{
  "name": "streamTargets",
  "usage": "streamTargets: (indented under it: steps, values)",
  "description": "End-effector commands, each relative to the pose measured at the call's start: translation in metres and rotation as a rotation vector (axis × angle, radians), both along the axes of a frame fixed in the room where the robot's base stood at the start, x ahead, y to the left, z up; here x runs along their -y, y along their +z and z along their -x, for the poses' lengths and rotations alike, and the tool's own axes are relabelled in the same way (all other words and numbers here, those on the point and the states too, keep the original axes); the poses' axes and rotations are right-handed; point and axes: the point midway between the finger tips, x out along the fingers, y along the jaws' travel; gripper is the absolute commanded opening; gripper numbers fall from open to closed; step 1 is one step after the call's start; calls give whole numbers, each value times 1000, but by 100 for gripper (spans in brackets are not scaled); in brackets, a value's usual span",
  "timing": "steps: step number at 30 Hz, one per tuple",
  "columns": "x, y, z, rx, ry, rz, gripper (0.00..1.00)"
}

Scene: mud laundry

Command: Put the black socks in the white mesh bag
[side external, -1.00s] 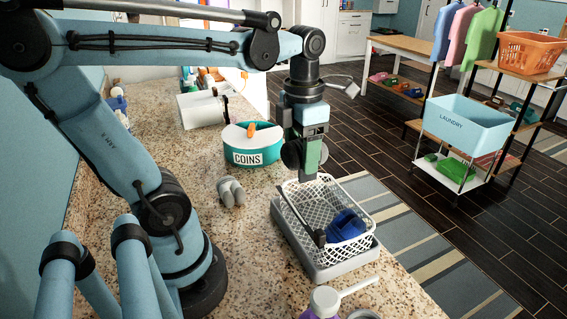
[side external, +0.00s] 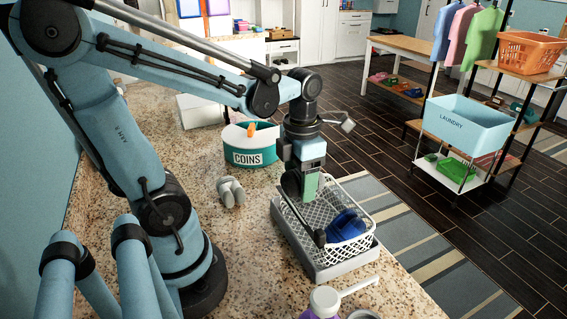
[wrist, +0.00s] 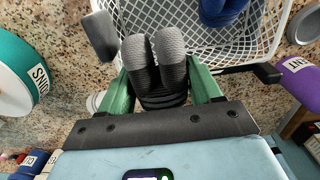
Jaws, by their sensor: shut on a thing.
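The black socks (wrist: 155,65) are a rolled dark pair between my green fingers. My gripper (wrist: 162,92) is shut on them. In the side view my gripper (side external: 307,194) points down at the back left end of the white mesh bag (side external: 359,200), an open, stiff-looking basket shape. The socks (side external: 291,184) hang at about its rim, partly hidden by the fingers; I cannot tell if they touch it. In the wrist view the sock tips overlap the bag's edge (wrist: 205,63). Blue socks (side external: 346,224) lie inside the bag.
The bag stands on a grey tray (side external: 335,266). A dark handle (side external: 319,238) leans at its near left side. Grey socks (side external: 231,191) and a teal coins tub (side external: 250,147) stand left. A purple bottle (side external: 322,303) and white scoop (side external: 358,286) are in front.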

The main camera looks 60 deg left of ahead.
Motion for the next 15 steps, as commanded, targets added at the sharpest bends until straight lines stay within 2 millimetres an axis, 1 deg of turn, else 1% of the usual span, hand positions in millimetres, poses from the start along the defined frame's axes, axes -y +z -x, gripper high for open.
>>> streamTargets:
  steps: [15]
  values:
    - [0, -12, 0, 0, 0, 0, 33]
